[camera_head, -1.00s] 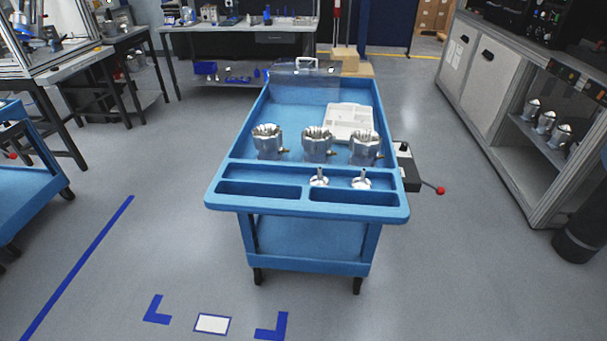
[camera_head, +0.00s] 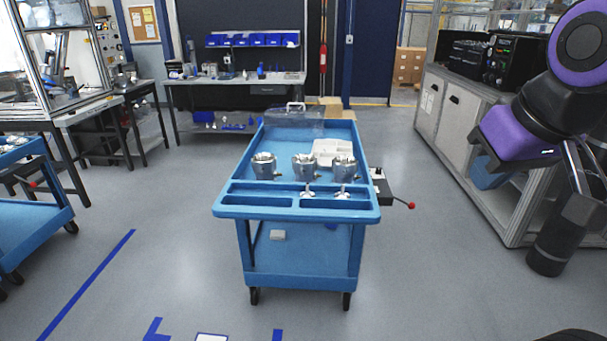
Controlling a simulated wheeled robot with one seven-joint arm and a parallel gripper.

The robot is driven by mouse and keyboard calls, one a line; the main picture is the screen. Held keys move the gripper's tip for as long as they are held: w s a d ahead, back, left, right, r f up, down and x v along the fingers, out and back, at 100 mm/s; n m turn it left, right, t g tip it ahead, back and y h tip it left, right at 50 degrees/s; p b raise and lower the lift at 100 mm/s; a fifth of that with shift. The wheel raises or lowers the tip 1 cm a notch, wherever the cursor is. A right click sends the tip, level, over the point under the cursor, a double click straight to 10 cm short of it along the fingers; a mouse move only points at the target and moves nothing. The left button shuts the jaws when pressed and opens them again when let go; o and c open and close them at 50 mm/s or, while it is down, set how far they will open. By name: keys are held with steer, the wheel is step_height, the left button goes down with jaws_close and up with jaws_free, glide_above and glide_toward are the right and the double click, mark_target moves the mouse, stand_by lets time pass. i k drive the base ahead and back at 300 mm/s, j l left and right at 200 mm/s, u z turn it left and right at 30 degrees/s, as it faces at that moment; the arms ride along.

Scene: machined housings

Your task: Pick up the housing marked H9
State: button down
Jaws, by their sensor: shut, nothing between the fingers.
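Three silver machined housings stand in a row on the blue cart's top: a left housing (camera_head: 264,166), a middle housing (camera_head: 304,167) and a right housing (camera_head: 344,167). Each has a wide fluted upper rim. No marking is readable at this size, so I cannot tell which is H9. Two smaller silver parts, a left one (camera_head: 307,191) and a right one (camera_head: 342,192), stand at the front compartments. My purple and black arm shows at the upper right, well away from the housings. My gripper is not visible.
The blue cart (camera_head: 235,211) stands mid-floor, with a white tray (camera_head: 328,148) behind the housings and a red-knobbed lever (camera_head: 398,203) projecting right. A grey cabinet (camera_head: 462,119) stands at right, a workbench (camera_head: 225,81) at back.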

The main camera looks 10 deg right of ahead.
mark_target(344, 167)
steer(key=i+j, duration=0.1)
steer(key=j, duration=0.8)
steer(key=i+l+u, duration=0.1)
steer(key=i+l, duration=0.15)
steer(key=l, duration=0.15)
steer(key=i+l, duration=0.2)
steer(key=l, duration=0.2)
steer(key=i+l+u, duration=0.15)
steer(key=l, duration=0.25)
steer(key=i+l, duration=0.25)
steer(key=l, duration=0.2)
steer(key=i+l+u, duration=0.15)
steer(key=l, duration=0.3)
steer(key=i+l, duration=0.25)
steer(key=l, duration=0.2)
steer(key=i+l+u, duration=0.15)
steer(key=l, duration=0.3)
steer(key=i+l, duration=0.15)
steer(key=l, duration=0.3)
steer(key=u, duration=0.05)
